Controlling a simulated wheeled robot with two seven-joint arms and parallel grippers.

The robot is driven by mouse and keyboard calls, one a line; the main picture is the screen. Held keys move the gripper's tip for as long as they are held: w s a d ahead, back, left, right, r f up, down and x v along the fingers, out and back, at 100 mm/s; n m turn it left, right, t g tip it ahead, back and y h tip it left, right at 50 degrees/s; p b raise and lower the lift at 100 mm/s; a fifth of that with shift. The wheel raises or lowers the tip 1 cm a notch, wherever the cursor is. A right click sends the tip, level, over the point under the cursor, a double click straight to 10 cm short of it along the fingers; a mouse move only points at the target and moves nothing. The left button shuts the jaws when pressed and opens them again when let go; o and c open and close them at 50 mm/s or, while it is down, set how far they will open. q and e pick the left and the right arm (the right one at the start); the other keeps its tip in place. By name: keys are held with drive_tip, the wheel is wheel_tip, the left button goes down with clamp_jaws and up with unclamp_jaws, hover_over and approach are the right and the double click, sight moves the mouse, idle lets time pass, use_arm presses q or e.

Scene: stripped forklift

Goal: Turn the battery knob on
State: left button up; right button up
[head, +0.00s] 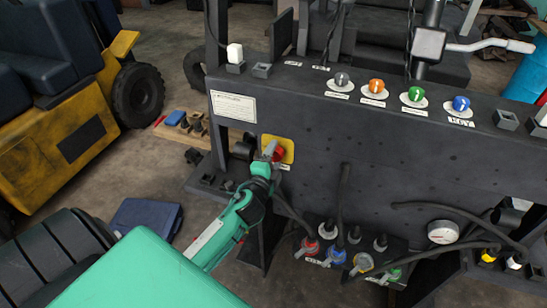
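A red knob (279,154) sits on a yellow square plate (288,147) on the front of the dark panel (330,135), left of the middle in the head view. My green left arm reaches up to it from the lower left. My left gripper (269,152) is right at the knob, and its grey fingers overlap the knob's left side. The fingers are small and partly cover the knob, so I cannot tell whether they are closed on it or only beside it. The knob's setting cannot be read. My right gripper is not in view.
Grey, orange, green and blue knobs (461,104) line the panel's top ledge. Below the panel are several coloured connectors (337,257) with black cables and a round gauge (442,232). A yellow forklift (60,140) stands at the left.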

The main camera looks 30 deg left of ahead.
use_arm(q)
drive_tip(key=shift+s, duration=0.1)
drive_tip(key=shift+s+d+f, duration=0.1)
drive_tip(key=shift+s, duration=0.1)
drive_tip(key=b+v, duration=0.4)
drive_tip(key=v, duration=0.9)
drive_tip(key=shift+s+b, duration=0.1)
drive_tip(key=shift+b, duration=0.3)
